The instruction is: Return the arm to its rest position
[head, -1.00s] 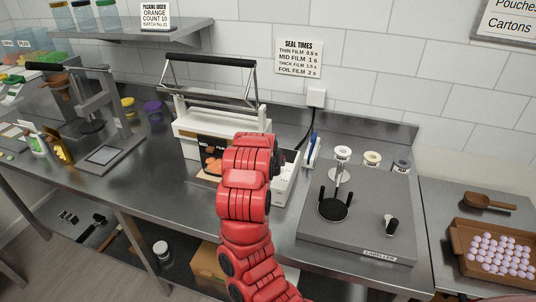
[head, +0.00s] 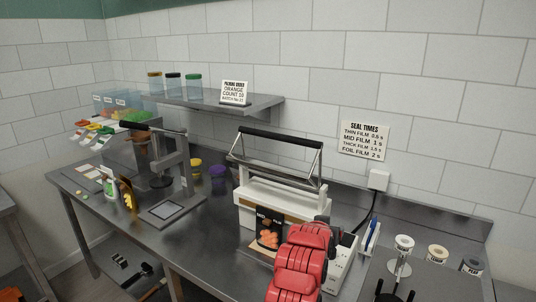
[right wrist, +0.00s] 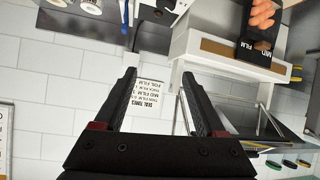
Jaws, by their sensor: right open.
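My right arm (head: 299,262) is red and reaches up from the bottom of the head view, in front of the white bag sealer (head: 272,208). Its gripper is hidden behind the arm there. In the right wrist view my right gripper (right wrist: 158,98) is open, with nothing between its two black fingers. The seal-times sign on the wall shows between them, upside down. A black pouch with orange pieces on it (head: 268,229) stands at the sealer's front, left of my arm. It also shows in the right wrist view (right wrist: 262,30). My left gripper is not in view.
The steel bench (head: 190,240) runs along the tiled wall. A press stand (head: 170,165) and bins are at the left. A shelf (head: 215,104) holds jars and an order sign. Label rolls (head: 438,254) are at the right.

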